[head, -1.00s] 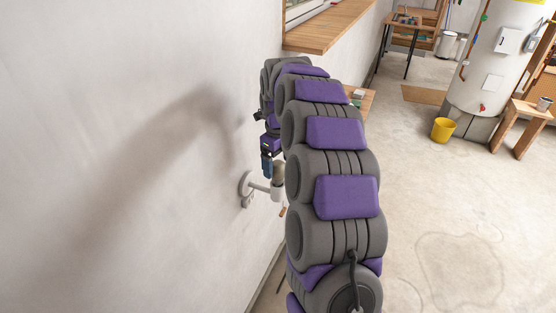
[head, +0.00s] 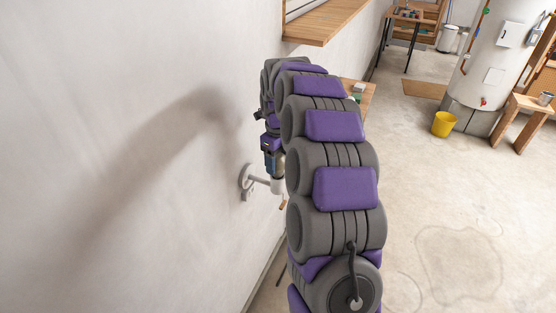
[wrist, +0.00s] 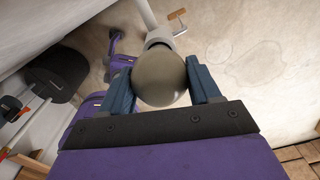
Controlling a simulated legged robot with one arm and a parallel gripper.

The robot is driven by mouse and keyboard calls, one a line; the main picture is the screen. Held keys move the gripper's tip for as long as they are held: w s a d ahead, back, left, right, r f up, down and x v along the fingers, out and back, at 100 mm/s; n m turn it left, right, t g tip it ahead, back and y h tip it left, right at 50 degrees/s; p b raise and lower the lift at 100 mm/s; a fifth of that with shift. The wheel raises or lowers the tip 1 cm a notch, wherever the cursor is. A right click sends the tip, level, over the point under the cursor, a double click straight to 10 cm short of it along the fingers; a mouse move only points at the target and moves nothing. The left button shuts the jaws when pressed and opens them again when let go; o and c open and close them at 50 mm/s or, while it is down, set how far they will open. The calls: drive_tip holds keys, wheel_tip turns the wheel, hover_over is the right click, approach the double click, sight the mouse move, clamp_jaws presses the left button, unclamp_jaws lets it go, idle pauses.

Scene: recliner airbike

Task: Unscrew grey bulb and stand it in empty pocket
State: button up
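The grey bulb (wrist: 158,80) is round and sits in a white socket (wrist: 160,37) on a wall lamp (head: 246,177). In the wrist view it lies between the two blue fingers of my gripper (wrist: 160,78), one on each side. The fingers reach the bulb's sides with no clear gap, but I cannot tell whether they press on it. In the head view my gripper (head: 272,162) is just above the lamp's socket, and my arm hides part of the bulb. The empty pocket cannot be made out in either view.
The white wall is close on the left, with a wooden sill (head: 325,22) above. A small wooden surface (head: 362,90) with little items stands behind my arm. A yellow bucket (head: 444,124), a white tank (head: 495,55) and a wooden bench (head: 520,118) are far right. The floor between is open.

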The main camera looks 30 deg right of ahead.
drive_tip(key=c, duration=0.4)
drive_tip(key=n+p, duration=0.2)
drive_tip(key=n, duration=0.2)
drive_tip(key=shift+r+n, duration=0.15)
drive_tip(key=shift+n, duration=0.15)
drive_tip(key=shift+c, duration=0.2)
drive_tip(key=n+p, duration=0.2)
drive_tip(key=n, duration=0.4)
drive_tip(key=shift+p, duration=0.3)
drive_tip(key=shift+f+n, duration=0.2)
drive_tip(key=shift+n, duration=0.3)
drive_tip(key=n+p, duration=0.2)
drive_tip(key=n, duration=0.3)
drive_tip(key=shift+r, duration=0.2)
drive_tip(key=n+p, duration=0.2)
drive_tip(key=n, duration=0.1)
drive_tip(key=shift+n, duration=0.4)
drive_tip(key=shift+w+f+n, duration=0.1)
drive_tip(key=shift+f+n, duration=0.05)
drive_tip(key=shift+n, duration=1.15)
